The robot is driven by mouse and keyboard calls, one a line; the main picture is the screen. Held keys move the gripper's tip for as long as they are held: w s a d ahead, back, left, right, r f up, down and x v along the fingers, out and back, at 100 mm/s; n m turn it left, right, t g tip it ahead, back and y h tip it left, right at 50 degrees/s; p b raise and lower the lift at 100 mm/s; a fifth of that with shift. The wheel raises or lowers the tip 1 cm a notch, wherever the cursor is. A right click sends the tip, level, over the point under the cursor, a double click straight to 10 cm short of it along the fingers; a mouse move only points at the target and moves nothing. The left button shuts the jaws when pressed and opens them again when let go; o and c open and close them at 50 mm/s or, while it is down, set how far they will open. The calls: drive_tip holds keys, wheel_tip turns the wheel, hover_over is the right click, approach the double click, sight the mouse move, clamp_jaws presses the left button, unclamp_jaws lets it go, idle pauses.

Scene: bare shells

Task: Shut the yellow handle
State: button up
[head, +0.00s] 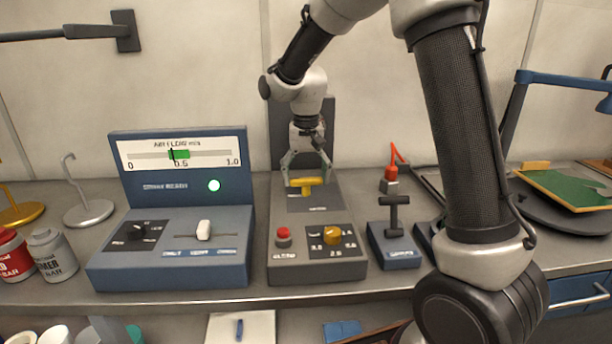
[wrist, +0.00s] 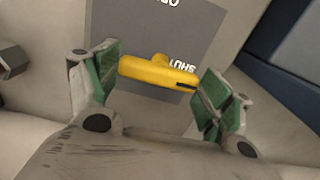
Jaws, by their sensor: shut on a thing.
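The yellow handle (head: 303,187) is a short T-shaped bar on a grey plate at the back of the dark grey control box (head: 290,272) in the head view. In the wrist view the yellow handle (wrist: 158,73) lies across the plate, with a black mark at its right end. Part of an upside-down "SHUT" label (wrist: 182,67) shows beside that end. My gripper (head: 307,178) reaches down from above and is shut on the handle. In the wrist view its green-padded fingers (wrist: 160,75) stand at the two ends of the bar.
The box front carries a red button (head: 283,238) and a yellow-orange knob (head: 332,233). A blue air-flow console (head: 180,245) with a green lamp stands left. A small blue lever box (head: 395,248) stands right. My arm crosses the right side of the head view.

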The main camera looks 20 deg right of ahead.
sight(306, 178)
idle(0.6)
drive_tip(key=o, duration=1)
wheel_tip(306, 178, up, 12)
